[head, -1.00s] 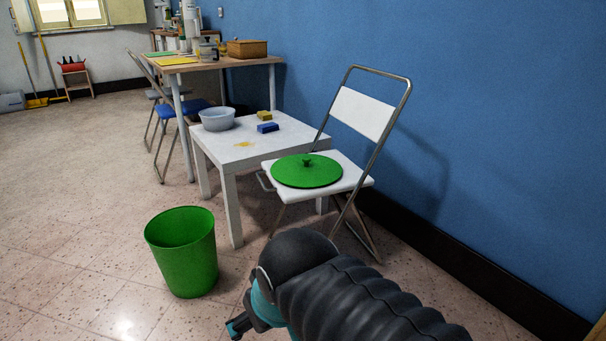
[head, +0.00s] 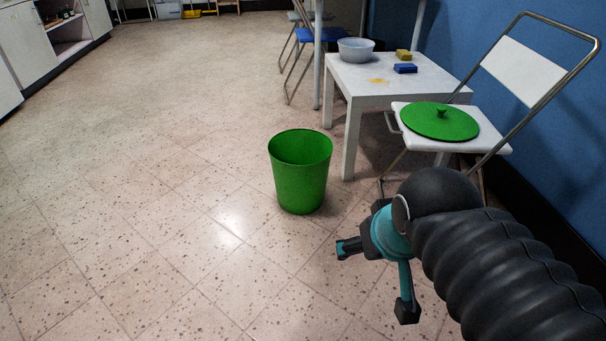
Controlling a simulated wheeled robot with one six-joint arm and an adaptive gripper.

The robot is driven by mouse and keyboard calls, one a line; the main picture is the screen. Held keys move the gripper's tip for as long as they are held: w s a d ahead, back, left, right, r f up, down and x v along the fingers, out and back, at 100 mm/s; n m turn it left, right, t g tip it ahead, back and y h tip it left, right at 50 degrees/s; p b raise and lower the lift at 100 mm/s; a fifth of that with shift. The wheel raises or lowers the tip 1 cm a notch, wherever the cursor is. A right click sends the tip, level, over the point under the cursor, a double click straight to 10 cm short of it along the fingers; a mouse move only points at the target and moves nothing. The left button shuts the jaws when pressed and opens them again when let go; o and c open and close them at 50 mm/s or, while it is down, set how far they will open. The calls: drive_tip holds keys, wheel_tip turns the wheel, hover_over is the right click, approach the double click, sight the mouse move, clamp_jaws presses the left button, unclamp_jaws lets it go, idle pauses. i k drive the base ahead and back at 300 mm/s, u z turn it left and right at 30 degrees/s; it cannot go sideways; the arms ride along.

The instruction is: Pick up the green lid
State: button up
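The green lid (head: 438,122) is a flat round disc with a small knob on top. It lies on the white seat of a folding chair (head: 496,147), at the right of the head view. My gripper (head: 376,280) is in the lower middle, nearer to me than the chair and apart from the lid. Its two fingers are spread wide, with nothing visible between them. The lid's top is in full view.
A green bin (head: 301,178) stands open on the floor, left of the chair. A low white table (head: 345,100) beside the chair holds a grey basin (head: 355,50), a yellow sponge (head: 403,56) and a blue block (head: 405,68). Floor at left is clear.

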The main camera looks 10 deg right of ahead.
sight(441, 121)
drive_tip(key=u, duration=0.25)
drive_tip(key=k, duration=0.35)
drive_tip(key=z, duration=1.35)
drive_tip(key=i, duration=1.5)
drive_tip(key=u, duration=0.5)
